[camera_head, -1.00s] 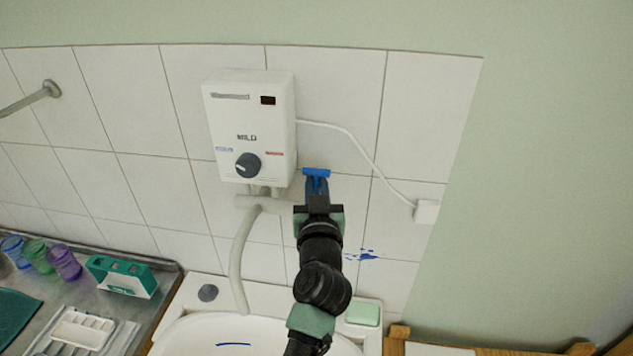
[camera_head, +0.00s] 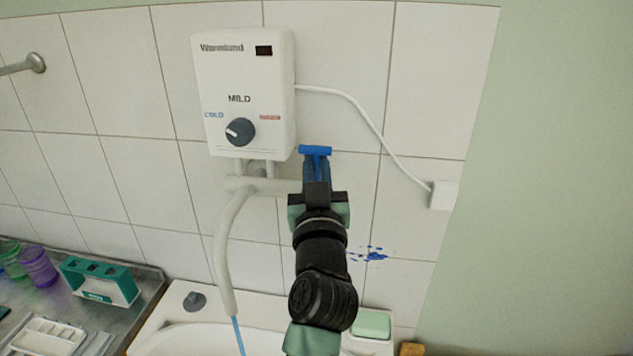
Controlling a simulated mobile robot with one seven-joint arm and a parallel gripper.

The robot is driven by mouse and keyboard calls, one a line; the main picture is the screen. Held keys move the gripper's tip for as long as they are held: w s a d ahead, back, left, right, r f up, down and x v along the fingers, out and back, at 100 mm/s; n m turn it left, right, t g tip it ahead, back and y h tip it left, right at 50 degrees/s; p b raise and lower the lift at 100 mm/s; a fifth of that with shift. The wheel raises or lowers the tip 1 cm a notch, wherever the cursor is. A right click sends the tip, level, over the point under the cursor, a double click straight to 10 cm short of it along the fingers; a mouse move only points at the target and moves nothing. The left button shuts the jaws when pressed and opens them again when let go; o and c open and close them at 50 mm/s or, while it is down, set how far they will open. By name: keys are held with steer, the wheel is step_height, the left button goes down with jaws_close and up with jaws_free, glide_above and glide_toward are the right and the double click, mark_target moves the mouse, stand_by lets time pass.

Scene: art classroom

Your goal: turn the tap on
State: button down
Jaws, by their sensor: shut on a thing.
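The tap's blue handle (camera_head: 315,150) shows as a short crossbar against the tiles, right of the heater's pipes. My gripper (camera_head: 316,175) is shut on the blue handle, reaching up from below; the gripper and arm hide most of the handle's lower part and its joint to the pipe. A pale spout pipe (camera_head: 226,240) curves down from under the heater towards the white sink (camera_head: 260,310). A thin blue stream of water (camera_head: 238,335) runs from its end.
A white water heater (camera_head: 243,80) with a dark dial hangs above the pipes. Its cable runs right to a wall outlet (camera_head: 443,195). Green soap (camera_head: 371,324) lies at the sink's right. Cups and a teal holder (camera_head: 98,280) stand on the left counter.

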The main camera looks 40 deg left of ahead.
steer(key=shift+s+d+f+b, duration=0.15)
steer(key=shift+f+b, duration=0.15)
steer(key=shift+b, duration=0.75)
steer(key=shift+s+r+t+y+b, duration=0.1)
steer(key=shift+r+t+y+b, duration=0.2)
steer(key=shift+t+b, duration=0.15)
steer(key=c, duration=0.9)
jaws_free()
steer(key=shift+o, duration=0.2)
steer(key=shift+f, duration=0.1)
steer(key=b+v, duration=0.3)
steer(key=v, duration=1)
